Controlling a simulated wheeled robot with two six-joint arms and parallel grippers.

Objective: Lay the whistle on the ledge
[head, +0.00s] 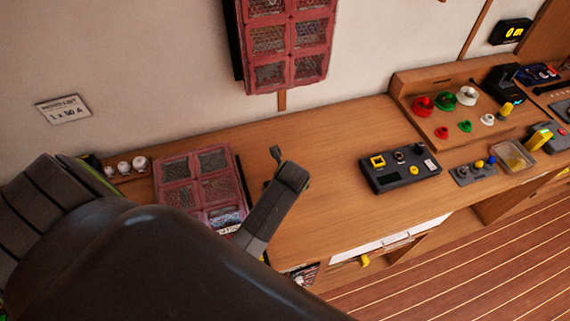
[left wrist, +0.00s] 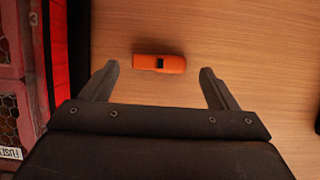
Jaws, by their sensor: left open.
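The whistle looks to be the small orange block with a dark slot (left wrist: 145,63) in the left wrist view, lying on the wooden bench top. My left gripper (left wrist: 159,72) is open above it. The whistle shows between the two fingertips, with a gap on each side and no visible contact. In the head view my left gripper (head: 277,163) is over the middle of the bench, and the whistle is hidden there. I cannot tell which surface is the ledge. My right gripper is in neither view.
A red mesh-fronted box (head: 175,170) stands on the bench left of the gripper. A dark control box (head: 400,168) lies to the right. A raised wooden panel (head: 420,117) carries coloured knobs. Bare bench (head: 325,140) lies between. A red mesh cabinet (head: 283,18) hangs above.

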